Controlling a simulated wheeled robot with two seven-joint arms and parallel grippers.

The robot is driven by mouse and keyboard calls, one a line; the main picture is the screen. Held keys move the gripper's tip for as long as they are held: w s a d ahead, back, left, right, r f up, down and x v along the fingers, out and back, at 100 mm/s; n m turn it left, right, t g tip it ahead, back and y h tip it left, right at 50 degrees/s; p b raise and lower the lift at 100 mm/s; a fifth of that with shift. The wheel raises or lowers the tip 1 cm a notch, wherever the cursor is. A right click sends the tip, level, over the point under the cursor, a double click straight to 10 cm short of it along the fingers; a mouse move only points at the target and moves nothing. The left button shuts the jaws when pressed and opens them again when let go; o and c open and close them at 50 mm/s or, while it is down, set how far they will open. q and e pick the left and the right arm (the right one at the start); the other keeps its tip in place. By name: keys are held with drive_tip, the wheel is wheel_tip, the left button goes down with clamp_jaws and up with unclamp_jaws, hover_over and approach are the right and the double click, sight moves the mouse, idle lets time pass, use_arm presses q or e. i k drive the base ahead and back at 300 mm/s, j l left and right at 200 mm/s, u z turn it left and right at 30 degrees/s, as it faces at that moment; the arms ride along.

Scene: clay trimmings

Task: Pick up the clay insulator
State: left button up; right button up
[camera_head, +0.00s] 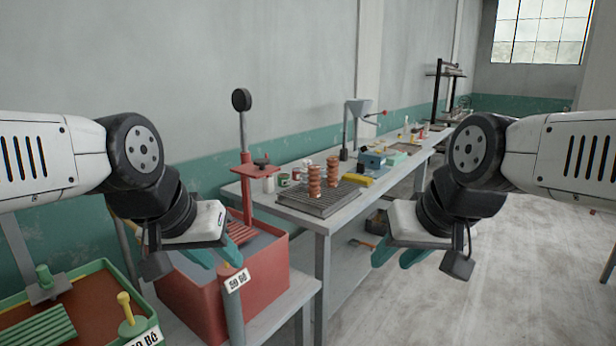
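Two brown, ribbed clay insulators stand upright on a dark grey slatted rack (318,204) near the front end of the long workbench. One insulator (314,181) is nearer and to the left; the other insulator (332,170) is just behind it to the right. My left gripper (218,252) is open and empty, left of the rack and over the red bin. My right gripper (399,257) is open and empty, to the right of the bench end. Neither gripper touches an insulator.
A red bin (265,275) with a post stands left of the bench (322,228). A green-rimmed tray (95,268) is at lower left. Small cans, a yellow item (359,181) and a blue device (372,160) lie around the rack. The floor at right is clear.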

sight(303, 182)
drive_tip(key=i+l+u, duration=0.1)
drive_tip(key=u, duration=0.7)
drive_tip(key=i+l+u, duration=0.25)
drive_tip(key=l+u, duration=0.2)
drive_tip(key=l, duration=0.15)
drive_tip(key=i+l+u, duration=0.25)
drive_tip(key=l+u, duration=0.2)
drive_tip(key=l, duration=0.25)
drive_tip(key=i+l, duration=0.1)
drive_tip(key=l, duration=0.6)
drive_tip(key=i+l+u, duration=0.1)
drive_tip(key=l, duration=0.6)
drive_tip(key=i+l, duration=0.1)
drive_tip(key=l, duration=0.6)
drive_tip(key=u, duration=0.05)
